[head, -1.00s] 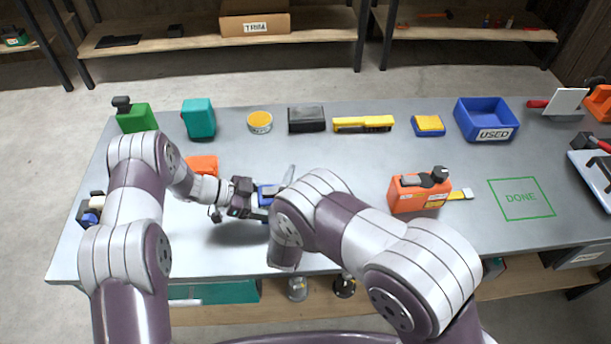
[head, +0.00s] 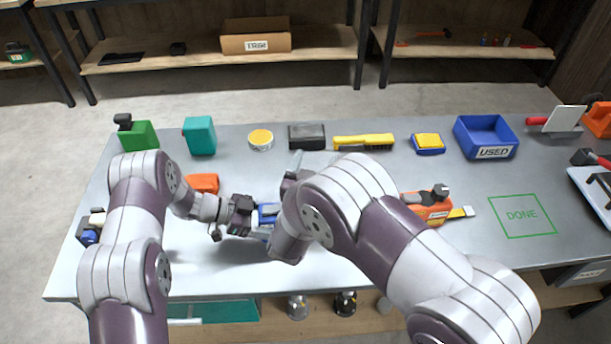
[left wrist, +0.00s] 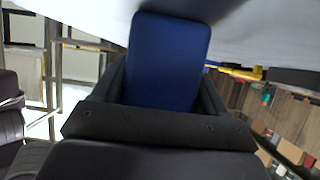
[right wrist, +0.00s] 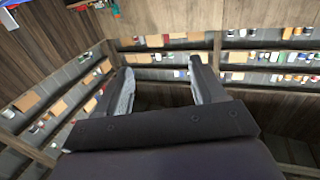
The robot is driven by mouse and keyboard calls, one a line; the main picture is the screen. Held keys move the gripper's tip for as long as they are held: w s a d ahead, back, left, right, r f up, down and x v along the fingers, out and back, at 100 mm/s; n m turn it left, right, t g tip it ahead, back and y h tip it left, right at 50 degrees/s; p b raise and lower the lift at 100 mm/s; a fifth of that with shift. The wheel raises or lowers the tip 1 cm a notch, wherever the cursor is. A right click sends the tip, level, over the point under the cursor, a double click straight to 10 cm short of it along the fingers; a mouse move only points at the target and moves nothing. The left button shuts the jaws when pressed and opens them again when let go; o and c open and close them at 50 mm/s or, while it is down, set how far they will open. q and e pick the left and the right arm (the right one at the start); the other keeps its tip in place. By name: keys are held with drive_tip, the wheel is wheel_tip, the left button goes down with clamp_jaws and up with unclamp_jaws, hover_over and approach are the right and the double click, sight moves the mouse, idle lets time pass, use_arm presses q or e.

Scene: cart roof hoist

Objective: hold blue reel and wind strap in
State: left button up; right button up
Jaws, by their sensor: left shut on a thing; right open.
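The blue reel (head: 267,213) is near the middle of the bench, mostly hidden behind my right arm in the head view. My left gripper (head: 250,215) is shut on it, and in the left wrist view the blue body (left wrist: 168,60) fills the space between the fingers. My right gripper (head: 296,165) is close beside the reel on its right, turned upward. Its fingers stand apart and empty in the right wrist view (right wrist: 160,85), which looks toward walls and shelves. I cannot see the reel's strap or crank.
An orange reel (head: 432,210) with a yellow strap end lies left of the green DONE square (head: 522,215), which is empty. Another orange thing (head: 203,183) lies behind my left arm. A yellow brush (head: 363,142), a black box (head: 306,136) and the blue USED bin (head: 486,136) line the back.

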drive_tip(key=w+d+r+n, duration=0.1)
drive_tip(key=d+n, duration=0.1)
drive_tip(key=d, duration=1.3)
use_arm(q)
drive_tip(key=shift+d, duration=0.15)
use_arm(e)
drive_tip(key=s+a+f+n+g+y, duration=0.65)
drive_tip(key=s+a+n+y, duration=0.25)
drive_tip(key=s+a+y, duration=0.3)
drive_tip(key=shift+t+y, duration=0.35)
drive_tip(key=shift+y, duration=0.45)
drive_tip(key=x, duration=0.7)
drive_tip(key=f+x, duration=0.1)
drive_tip(key=x, duration=0.3)
drive_tip(key=shift+w+d, duration=0.2)
